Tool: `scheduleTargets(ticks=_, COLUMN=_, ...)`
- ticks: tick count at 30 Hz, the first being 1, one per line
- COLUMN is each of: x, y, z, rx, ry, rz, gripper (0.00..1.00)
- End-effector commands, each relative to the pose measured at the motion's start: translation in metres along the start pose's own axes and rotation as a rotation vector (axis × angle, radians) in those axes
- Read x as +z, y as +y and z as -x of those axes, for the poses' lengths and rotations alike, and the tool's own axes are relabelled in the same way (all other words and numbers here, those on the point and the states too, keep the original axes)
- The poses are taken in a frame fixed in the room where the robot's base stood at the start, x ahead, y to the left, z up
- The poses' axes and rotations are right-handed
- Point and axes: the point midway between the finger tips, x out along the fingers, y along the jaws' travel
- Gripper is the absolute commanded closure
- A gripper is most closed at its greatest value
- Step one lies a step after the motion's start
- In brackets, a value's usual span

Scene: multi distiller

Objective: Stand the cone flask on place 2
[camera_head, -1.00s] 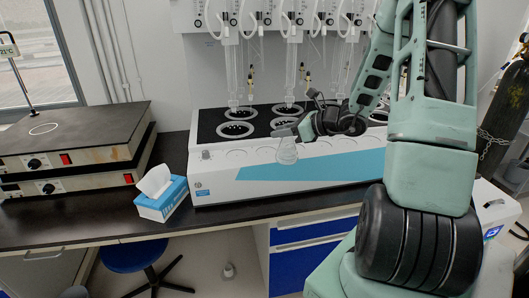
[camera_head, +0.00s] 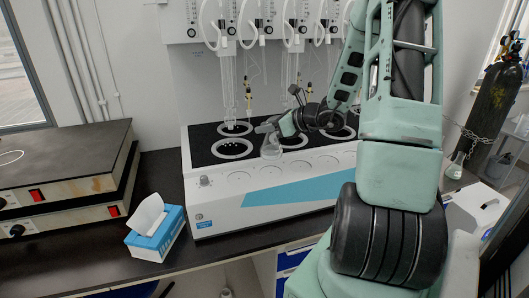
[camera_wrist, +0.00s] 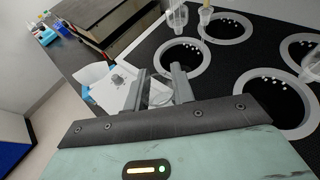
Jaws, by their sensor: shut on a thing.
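A clear cone flask (camera_head: 271,149) is held by the neck in my gripper (camera_head: 267,128), which is shut on it. In the head view the flask appears upright, over the front part of the distiller's black top, beside a ringed place (camera_head: 232,149). I cannot tell whether its base touches the surface. In the wrist view the flask (camera_wrist: 160,95) shows as clear glass between the two fingers, partly hidden by them. The multi distiller (camera_head: 215,208) is white with a blue stripe and several ringed wells. I see no readable place numbers.
Glass tubes (camera_head: 228,85) hang over the rear wells. A tissue box (camera_head: 156,235) stands left of the distiller, near hot plates (camera_head: 60,160).

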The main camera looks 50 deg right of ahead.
Motion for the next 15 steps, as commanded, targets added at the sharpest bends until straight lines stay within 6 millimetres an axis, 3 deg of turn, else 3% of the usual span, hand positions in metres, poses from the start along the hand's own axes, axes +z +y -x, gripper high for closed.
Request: scheduleTargets(ticks=15, x=-0.051, y=0.0, z=-0.022, rx=0.001, ry=-0.001, rz=-0.002, gripper=1.0)
